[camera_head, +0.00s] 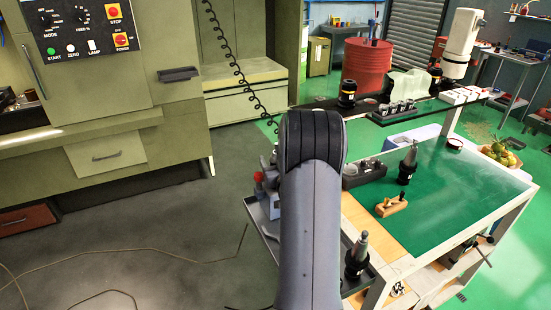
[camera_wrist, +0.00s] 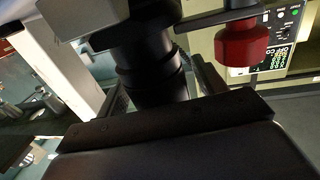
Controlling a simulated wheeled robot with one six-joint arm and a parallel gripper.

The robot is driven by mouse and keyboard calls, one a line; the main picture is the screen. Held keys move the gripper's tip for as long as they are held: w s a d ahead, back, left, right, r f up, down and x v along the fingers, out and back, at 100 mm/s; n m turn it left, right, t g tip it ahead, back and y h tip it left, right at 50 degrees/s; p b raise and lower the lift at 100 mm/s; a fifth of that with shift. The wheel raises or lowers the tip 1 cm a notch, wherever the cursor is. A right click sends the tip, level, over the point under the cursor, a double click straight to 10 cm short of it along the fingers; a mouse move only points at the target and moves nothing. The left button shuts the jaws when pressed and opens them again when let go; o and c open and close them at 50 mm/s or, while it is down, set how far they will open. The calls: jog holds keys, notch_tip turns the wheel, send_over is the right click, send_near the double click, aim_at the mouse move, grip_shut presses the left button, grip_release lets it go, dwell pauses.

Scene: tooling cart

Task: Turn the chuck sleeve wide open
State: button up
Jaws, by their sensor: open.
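In the wrist view a dark, stepped cylinder (camera_wrist: 152,68), which looks like the chuck with its sleeve, stands between the fingers of my gripper (camera_wrist: 163,90). My gripper is open, with a finger on either side of the cylinder. I cannot tell whether either finger touches it. The sleeve's markings and how far it is turned are too dark to read. In the head view my own arm hides the gripper and the chuck.
A red knob (camera_wrist: 243,44) is close to the right of the cylinder; the red knob (camera_head: 259,178) also shows left of my arm. Floor to the left is mostly clear.

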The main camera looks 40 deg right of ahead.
jog(key=shift+c, duration=0.6)
jog(key=c, duration=0.9)
jog(key=shift+o, duration=0.2)
jog(key=shift+f+b, duration=0.15)
jog(key=shift+b, duration=0.3)
jog(key=shift+f+n+y+b, duration=0.1)
jog(key=shift+n+y+b, duration=0.2)
jog(key=shift+y+b, duration=0.2)
jog(key=shift+t+b, duration=0.3)
jog(key=shift+b, duration=0.05)
jog(key=shift+a+r+n+y+b, duration=0.1)
jog(key=shift+r+n+y+b, duration=0.15)
jog(key=shift+n+y, duration=0.35)
jog(key=shift+w, duration=0.1)
